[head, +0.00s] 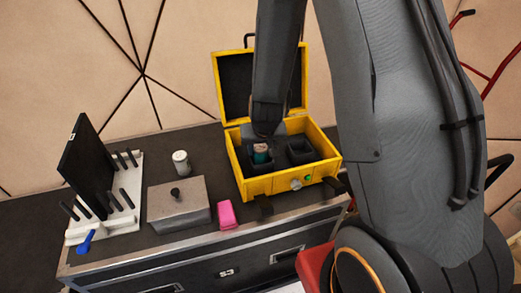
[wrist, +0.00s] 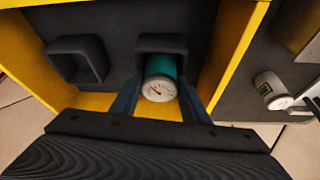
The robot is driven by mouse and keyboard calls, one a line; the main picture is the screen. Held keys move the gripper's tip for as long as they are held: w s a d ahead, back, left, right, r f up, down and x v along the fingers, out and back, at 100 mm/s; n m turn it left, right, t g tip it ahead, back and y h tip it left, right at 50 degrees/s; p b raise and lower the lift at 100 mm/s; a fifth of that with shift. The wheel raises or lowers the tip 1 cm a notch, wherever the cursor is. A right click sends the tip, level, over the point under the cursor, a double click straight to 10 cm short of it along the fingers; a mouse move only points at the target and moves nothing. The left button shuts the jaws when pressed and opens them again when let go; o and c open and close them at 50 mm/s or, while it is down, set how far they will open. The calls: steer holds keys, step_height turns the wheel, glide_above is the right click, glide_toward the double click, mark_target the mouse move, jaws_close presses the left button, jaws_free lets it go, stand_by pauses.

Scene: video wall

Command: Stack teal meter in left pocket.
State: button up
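The teal meter (wrist: 161,67), with a white dial face, stands at the pocket on the left of the yellow case (head: 257,187). It also shows in the head view (head: 261,157), low in that left pocket (head: 249,165). My gripper (wrist: 161,80) reaches down from above, with a finger close against each side of the meter, and appears shut on it. The fingertips are partly hidden by the meter and the pocket. The right pocket (head: 301,152) looks empty; in the wrist view this pocket (wrist: 76,59) lies on the left.
A white meter (head: 180,163) stands behind a grey lidded box (head: 178,206). A pink block (head: 227,215) lies left of the case's front. A white rack (head: 127,194) with black pegs and a blue piece (head: 86,242) are at the far left. The case lid (head: 236,85) stands open behind.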

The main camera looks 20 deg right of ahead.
steer(key=o, duration=0.4)
steer(key=shift+s+f, duration=0.3)
steer(key=shift+f, duration=0.15)
steer(key=shift+o, duration=0.2)
steer(key=shift+r, duration=0.1)
steer(key=shift+r+p, duration=0.2)
steer(key=shift+p, duration=0.15)
steer(key=s+a+r+n+y+p, duration=0.1)
steer(key=s+r+p, duration=0.25)
steer(key=r, duration=0.55)
steer(key=s+a+r+p, duration=0.1)
steer(key=s+r+p, duration=0.1)
steer(key=s+r, duration=0.5)
steer(key=s+d+r+g, duration=0.2)
steer(key=s+r, duration=0.4)
steer(key=shift+n, duration=0.4)
steer(key=shift+r, duration=0.1)
step_height(320, 180, down, 7)
steer(key=g+b, duration=0.1)
steer(key=b, duration=0.4)
steer(key=shift+b, duration=0.3)
